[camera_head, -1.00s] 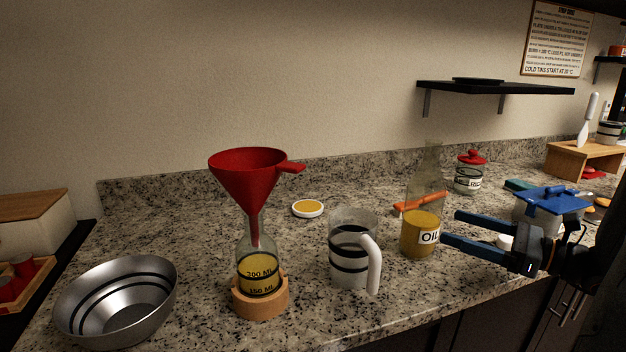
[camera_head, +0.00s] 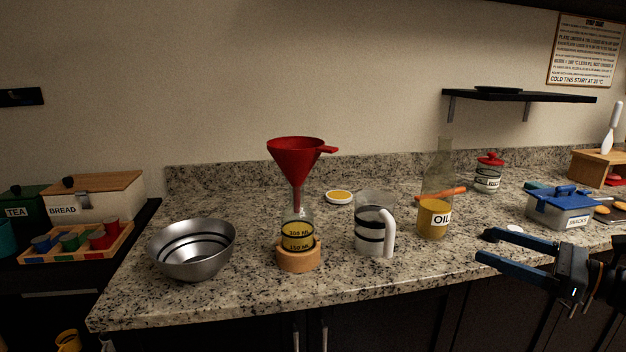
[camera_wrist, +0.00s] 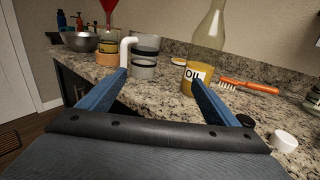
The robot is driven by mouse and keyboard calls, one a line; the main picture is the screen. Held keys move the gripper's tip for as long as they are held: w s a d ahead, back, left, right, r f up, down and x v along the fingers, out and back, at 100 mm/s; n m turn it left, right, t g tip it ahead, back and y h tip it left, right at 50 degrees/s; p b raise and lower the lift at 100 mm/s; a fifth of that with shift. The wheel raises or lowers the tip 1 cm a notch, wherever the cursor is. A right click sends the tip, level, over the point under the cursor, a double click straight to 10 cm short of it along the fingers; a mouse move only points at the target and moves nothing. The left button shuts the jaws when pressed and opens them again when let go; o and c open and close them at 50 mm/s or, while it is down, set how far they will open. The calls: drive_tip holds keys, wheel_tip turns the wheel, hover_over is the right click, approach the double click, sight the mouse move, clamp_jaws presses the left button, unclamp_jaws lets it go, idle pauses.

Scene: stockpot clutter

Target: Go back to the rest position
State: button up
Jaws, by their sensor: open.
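My gripper (camera_head: 485,247) is open and empty at the right, in front of the counter's front edge. In the wrist view its two blue fingers (camera_wrist: 160,92) stand wide apart with nothing between them. The oil bottle (camera_head: 434,217), clear glass with yellow oil and an OIL label, stands upright on the counter to the left of my gripper and apart from it. It also shows in the wrist view (camera_wrist: 199,72), beyond the right finger, which partly covers it.
On the granite counter (camera_head: 240,300) stand a metal bowl (camera_head: 193,250), a flask with a red funnel (camera_head: 296,150), a jug (camera_head: 374,222) and a blue-lidded SNACKS pot (camera_head: 560,208). An orange brush (camera_head: 443,194) lies behind the bottle. A black shelf (camera_head: 520,96) hangs above.

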drive_tip(key=s+a+f+n+g+h, duration=0.5)
drive_tip(key=a+n, duration=0.4)
drive_tip(key=n, duration=0.4)
drive_tip(key=s+a+f+n+g+h, duration=0.6)
drive_tip(key=a+n, duration=0.4)
drive_tip(key=n, duration=0.3)
drive_tip(key=shift+s+n+g+h, duration=0.4)
drive_tip(key=shift+s+g+h, duration=0.1)
drive_tip(key=shift+s+h, duration=0.5)
